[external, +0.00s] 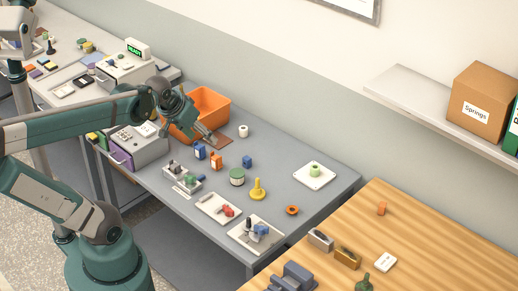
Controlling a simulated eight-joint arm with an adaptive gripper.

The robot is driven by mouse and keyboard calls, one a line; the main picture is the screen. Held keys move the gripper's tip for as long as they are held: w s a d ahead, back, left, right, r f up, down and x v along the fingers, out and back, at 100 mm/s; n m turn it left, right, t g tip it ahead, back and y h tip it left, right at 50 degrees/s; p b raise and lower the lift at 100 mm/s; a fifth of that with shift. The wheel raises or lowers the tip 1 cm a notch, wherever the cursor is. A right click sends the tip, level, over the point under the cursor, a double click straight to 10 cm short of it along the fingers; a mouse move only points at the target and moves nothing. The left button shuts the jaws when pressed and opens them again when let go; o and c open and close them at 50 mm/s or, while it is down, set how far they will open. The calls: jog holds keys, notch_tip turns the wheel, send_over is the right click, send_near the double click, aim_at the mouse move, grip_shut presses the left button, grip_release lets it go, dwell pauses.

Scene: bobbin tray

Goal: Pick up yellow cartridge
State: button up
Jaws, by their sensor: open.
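My gripper (211,140) is open, pointing down and right above the grey bench, over a small brown mat beside the orange bin. No yellow cartridge can be made out for certain in the external view. The clearest yellow thing is an upright yellow piece (258,189) with a round base and narrow stem, on the bench right of and nearer the camera than my gripper. A blue cartridge-like block (199,152) and an orange one (216,162) stand close below my gripper. Details at the fingertips are too small to tell.
The orange bin (213,101) stands behind my gripper. A green-topped jar (237,177), a blue block (247,162), a white spool (243,131) and an orange ring (292,210) stand apart on the bench. White trays with parts (208,207) line the front edge. The right-middle bench is fairly clear.

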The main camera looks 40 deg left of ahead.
jog(key=w+a+r+n+g, duration=0.2)
jog(key=w+a+r+n, duration=0.1)
jog(key=w+a, duration=1.15)
jog(key=w+a+f+n+g, duration=0.1)
jog(key=w+a+f, duration=0.1)
jog(key=w+a, duration=0.45)
jog(key=w+a+f+n+g, duration=0.1)
jog(key=w+a+f+n, duration=0.15)
jog(key=a, duration=0.65)
jog(key=w+a+f+n+g, duration=0.1)
jog(key=a+f, duration=0.7)
jog(key=a, duration=0.4)
jog(key=a+f+n, duration=0.1)
jog(key=a+f, duration=0.7)
jog(key=a, duration=0.4)
jog(key=w+a+f+n+g, duration=0.1)
jog(key=a+f+n, duration=0.1)
jog(key=a+f, duration=0.6)
jog(key=shift+w+a+g, duration=0.15)
jog(key=shift+w+a, duration=0.05)
jog(key=shift+a, duration=0.9)
jog(key=shift+w+a+g, duration=0.15)
jog(key=shift+a, duration=0.95)
jog(key=shift+s+a+f, duration=0.2)
jog(key=shift+a+f, duration=0.25)
jog(key=shift+f, duration=0.1)
jog(key=shift+f, duration=1.2)
jog(key=shift+f, duration=0.1)
